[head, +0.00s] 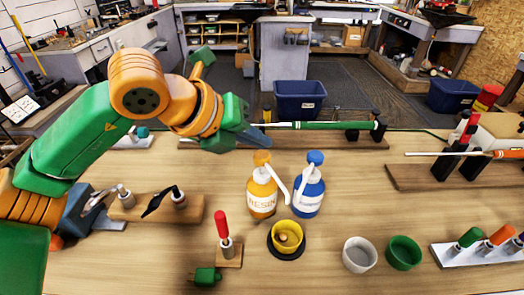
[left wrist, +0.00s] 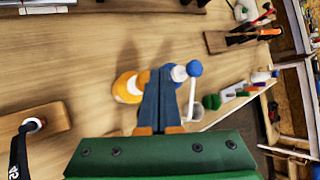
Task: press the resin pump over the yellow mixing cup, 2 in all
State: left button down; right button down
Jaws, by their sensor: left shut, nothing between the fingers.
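The resin pump (head: 262,195) is an orange bottle labelled RESIN, with an orange head and a white spout. It stands upright on the bench, beside a blue-and-white pump bottle (head: 309,193). The yellow mixing cup (head: 287,238) sits on a dark round base in front of both bottles, near the spouts. Something light brown shows inside it. My left gripper (head: 258,138) is shut and empty, above and slightly behind the resin pump's head in the head view. In the left wrist view its fingers (left wrist: 160,78) partly cover the resin bottle (left wrist: 127,88). My right gripper is not in view.
A grey cup (head: 360,254) and a green cup (head: 404,252) stand to the right. A red-handled tool (head: 223,230) stands at left of the yellow cup. A green-gripped club (head: 325,125) lies across a holder behind the bottles. Bare bench lies right of the blue bottle.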

pick_arm(q)
jog(key=shift+r, duration=0.1)
notch_tip(320, 180, up, 5)
jog(key=p, duration=0.3)
jog(key=shift+p, duration=0.35)
dwell(0.3)
